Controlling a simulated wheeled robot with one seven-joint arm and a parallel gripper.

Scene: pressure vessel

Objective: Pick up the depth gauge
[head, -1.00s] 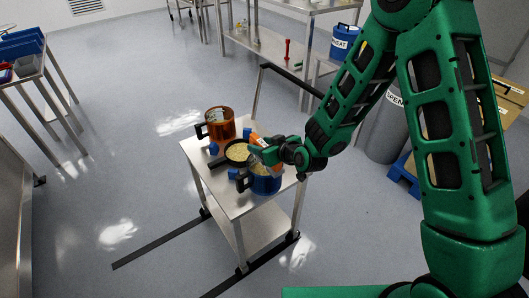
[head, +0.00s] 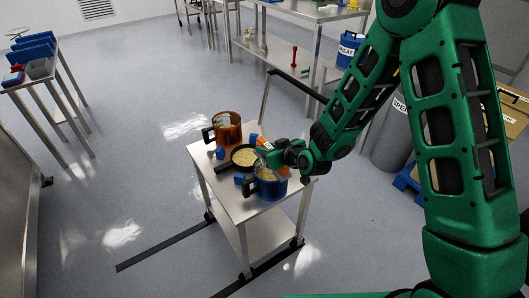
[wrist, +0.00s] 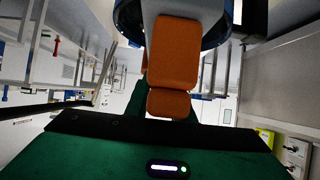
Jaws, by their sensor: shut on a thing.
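My gripper (head: 265,146) reaches from the right over the small steel cart, at the far rim of a blue pot (head: 268,187) with a dark handle. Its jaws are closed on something. A small pale piece, which I take to be part of the depth gauge, shows by the orange fingers in the head view. Its full shape is hidden by the gripper. In the wrist view the orange finger (wrist: 173,52) fills the upper middle, with the blue pot's rim (wrist: 213,36) and a pale grey surface behind it. I cannot tell whether the gauge touches the pot.
The cart (head: 222,194) also carries a black pan (head: 243,157) of pale grains and an amber pot (head: 229,128) with a dark handle. Small blue blocks lie among them. A shelf table stands behind, and another table with blue bins (head: 32,47) at the left.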

